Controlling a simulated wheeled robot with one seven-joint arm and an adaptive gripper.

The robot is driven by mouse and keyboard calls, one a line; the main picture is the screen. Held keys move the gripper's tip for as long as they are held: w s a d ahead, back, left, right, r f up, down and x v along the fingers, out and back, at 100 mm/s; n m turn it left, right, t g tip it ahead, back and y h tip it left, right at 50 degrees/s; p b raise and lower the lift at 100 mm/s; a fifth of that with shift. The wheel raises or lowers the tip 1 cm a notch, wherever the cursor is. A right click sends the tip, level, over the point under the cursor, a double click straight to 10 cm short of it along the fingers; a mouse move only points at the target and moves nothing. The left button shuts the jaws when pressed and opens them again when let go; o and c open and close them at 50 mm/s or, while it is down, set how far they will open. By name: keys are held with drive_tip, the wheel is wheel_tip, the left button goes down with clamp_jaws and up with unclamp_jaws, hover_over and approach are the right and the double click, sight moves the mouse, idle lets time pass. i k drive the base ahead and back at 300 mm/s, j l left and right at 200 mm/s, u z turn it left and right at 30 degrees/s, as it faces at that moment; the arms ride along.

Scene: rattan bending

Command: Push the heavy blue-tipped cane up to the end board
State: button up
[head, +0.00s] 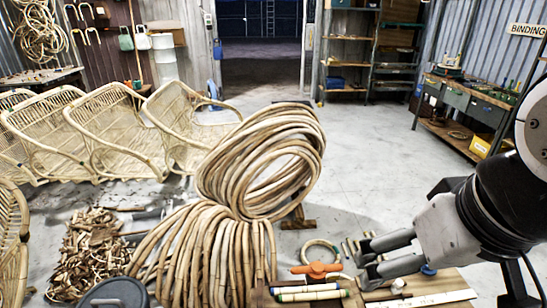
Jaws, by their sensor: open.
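My gripper (365,260) reaches in from the right with its two grey fingers apart and nothing visible between them. It hovers over the small wooden worktop (455,280) at the bottom right. A blue spot (428,269) shows just below the gripper; I cannot tell whether it is the tip of the blue-tipped cane. Short cane pieces with dark and greenish bands (310,293) lie left of the gripper at the bottom edge. More short sticks (349,249) show beside the fingertips. I cannot make out the end board for certain.
An orange clamp-like tool (317,270) and a cane ring (321,251) lie left of the fingers. A big cane coil (265,165) stands behind to the left. A pale strip (430,300) lies at the front. Open concrete floor (380,150) lies beyond.

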sight(333, 286)
drive_tip(key=k+j, duration=0.1)
drive_tip(key=k, duration=1.35)
drive_tip(key=i+l, duration=0.3)
drive_tip(key=i, duration=0.2)
drive_tip(key=i+l, duration=0.3)
drive_tip(key=i, duration=0.15)
drive_tip(key=i+l, duration=0.25)
drive_tip(key=i, duration=0.25)
